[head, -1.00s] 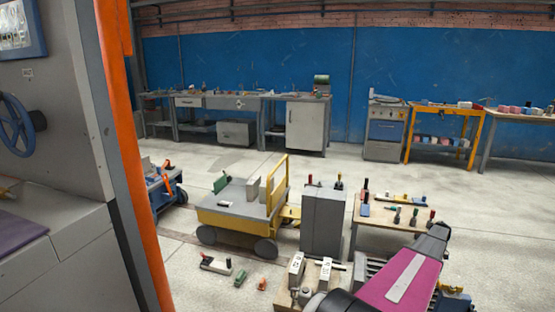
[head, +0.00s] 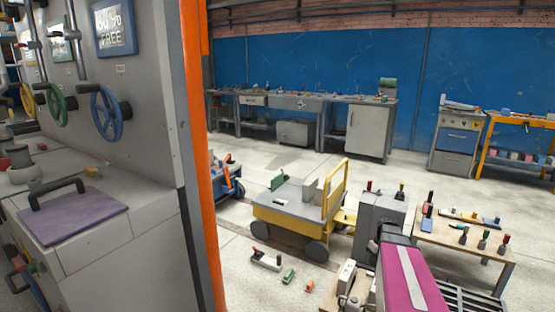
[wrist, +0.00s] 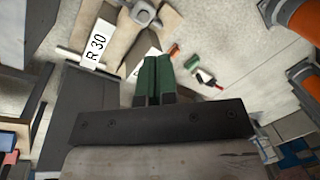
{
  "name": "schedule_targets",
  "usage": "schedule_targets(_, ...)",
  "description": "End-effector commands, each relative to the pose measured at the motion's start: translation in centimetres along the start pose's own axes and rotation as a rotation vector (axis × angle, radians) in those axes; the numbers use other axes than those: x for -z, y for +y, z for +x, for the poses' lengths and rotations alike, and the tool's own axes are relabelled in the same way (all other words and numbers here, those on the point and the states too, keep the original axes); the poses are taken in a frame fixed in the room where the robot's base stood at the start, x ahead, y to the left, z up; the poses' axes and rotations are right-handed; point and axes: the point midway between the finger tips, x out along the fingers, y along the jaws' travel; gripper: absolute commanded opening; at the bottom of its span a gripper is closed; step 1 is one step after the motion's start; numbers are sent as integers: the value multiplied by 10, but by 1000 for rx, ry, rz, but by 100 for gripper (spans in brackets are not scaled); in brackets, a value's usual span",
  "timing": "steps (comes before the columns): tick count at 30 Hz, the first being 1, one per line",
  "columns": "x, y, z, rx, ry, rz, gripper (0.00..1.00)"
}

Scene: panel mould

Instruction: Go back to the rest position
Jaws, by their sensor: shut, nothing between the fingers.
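My gripper (wrist: 153,72) shows in the wrist view, with its two green fingers together and nothing between them. It hangs in free air above the floor. Beside it, left and above in that view, is a white block marked "R 30" (wrist: 96,48) on a light wooden surface. In the head view, my magenta arm link is at the lower right, and the gripper itself cannot be made out there.
A grey machine panel with a blue handwheel (head: 107,113) and a purple lid (head: 72,215) fills the left, beside an orange post (head: 200,200). A yellow cart (head: 300,210), a grey cabinet (head: 380,215) and a tool table (head: 470,240) stand right. Loose tools (head: 288,276) lie on the floor.

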Motion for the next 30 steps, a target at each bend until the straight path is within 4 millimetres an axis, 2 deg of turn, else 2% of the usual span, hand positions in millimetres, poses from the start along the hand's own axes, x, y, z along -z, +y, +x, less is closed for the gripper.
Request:
schedule_targets(1, -4, -32, -2, -16, -8, 17, 0)
schedule_targets(3, -5, -64, -3, -38, -13, 54, 0)
schedule_targets(12, -24, -190, -10, -134, -10, 202, 0)
schedule_targets(15, -32, -223, -12, -161, 1, 245, 0)
schedule_targets(18, -40, -246, -14, -179, 11, 280, 0)
schedule_targets(21, -44, -260, -15, -191, 19, 302, 0)
schedule_targets(30, -46, -266, -15, -198, 24, 316, 0)
